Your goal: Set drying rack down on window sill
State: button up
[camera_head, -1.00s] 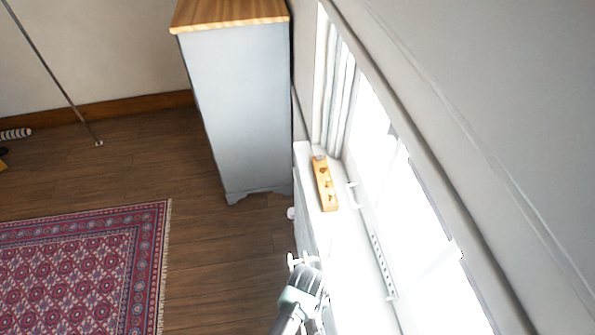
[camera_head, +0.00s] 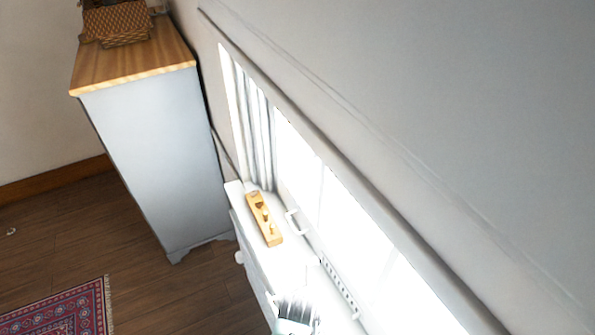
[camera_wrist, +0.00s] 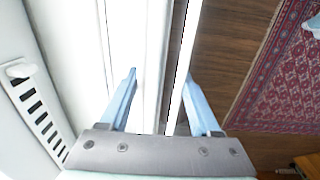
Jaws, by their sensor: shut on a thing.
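The white window sill (camera_head: 281,262) runs along under the bright window (camera_head: 330,205). My gripper (camera_head: 297,306) is at the bottom edge of the head view, over or beside the near part of the sill; glare hides which. In the wrist view my gripper (camera_wrist: 160,75) has its two pale blue fingers apart, pointing along the sill's edge. It is shut on the drying rack, but the rack blends with pale strips between the fingers, so its outline is unclear. I cannot tell whether the rack touches the sill.
A wooden piece with small knobs (camera_head: 264,218) lies on the sill's far end. A window handle (camera_head: 295,222) and a slotted strip (camera_head: 340,284) are beside the sill. A grey cabinet (camera_head: 150,165) with a basket (camera_head: 122,24) stands beyond. The rug (camera_head: 65,312) lies on the floor.

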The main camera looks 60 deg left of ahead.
jog(key=o, duration=1.4)
jog(key=shift+r, duration=0.1)
notch_tip(320, 180, up, 13)
jog(key=b, duration=0.1)
jog(key=shift+s, duration=0.25)
